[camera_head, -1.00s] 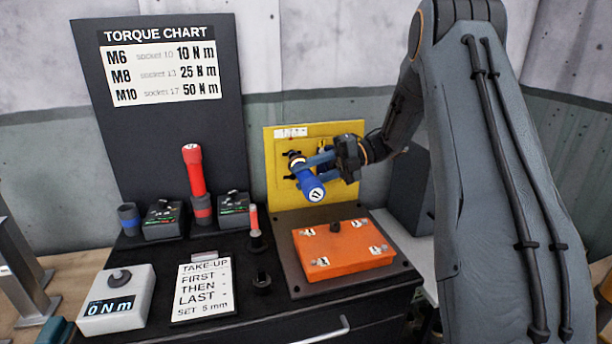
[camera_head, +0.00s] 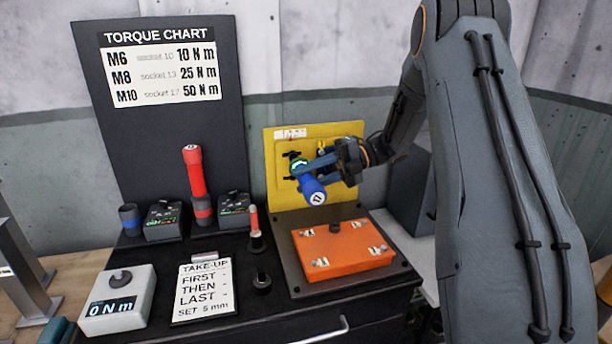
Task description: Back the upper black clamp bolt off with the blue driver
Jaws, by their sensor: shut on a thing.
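The blue driver (camera_head: 311,188) is held in my gripper (camera_head: 321,167) in front of the yellow panel (camera_head: 282,198). Its numbered butt end faces the camera and tilts down. A lit green ring shows near its upper end. My gripper is shut around the driver's body from the right. The driver's far end points at the panel's upper left part, where small black parts (camera_head: 291,154) show. The driver hides the spot behind it, so I cannot tell whether its tip sits on the upper black clamp bolt.
An orange box (camera_head: 342,251) lies on a dark plate below the panel. A red driver (camera_head: 194,172) stands between two small black units. A white torque display (camera_head: 117,301) reads 0 N m.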

